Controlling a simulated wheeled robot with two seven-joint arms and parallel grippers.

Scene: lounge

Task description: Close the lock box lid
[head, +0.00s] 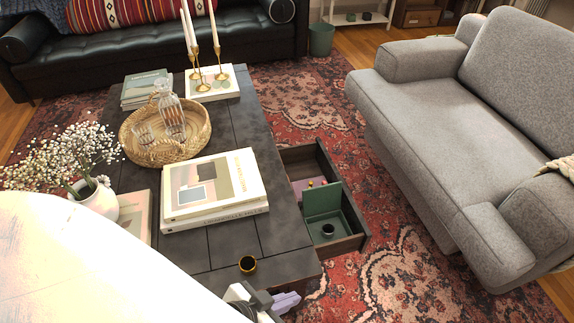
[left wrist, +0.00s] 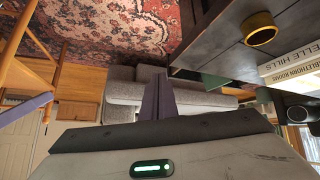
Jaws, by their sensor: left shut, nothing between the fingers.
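The lock box (head: 335,233) is a green box inside the open drawer on the right side of the dark coffee table. Its green lid (head: 322,202) stands raised, roughly upright. A small dark round object (head: 327,230) sits inside the box. My left gripper (head: 287,301) is low in the head view, by the table's near corner, in front of the drawer and apart from the box. Its purple fingers are together and empty, also in the left wrist view (left wrist: 159,97). A green patch there (left wrist: 213,80) may be the lid; I cannot be sure. My right gripper is not in view.
The drawer (head: 352,243) juts out over the patterned rug, with pink items behind the lid. A grey armchair (head: 440,110) stands to the right.

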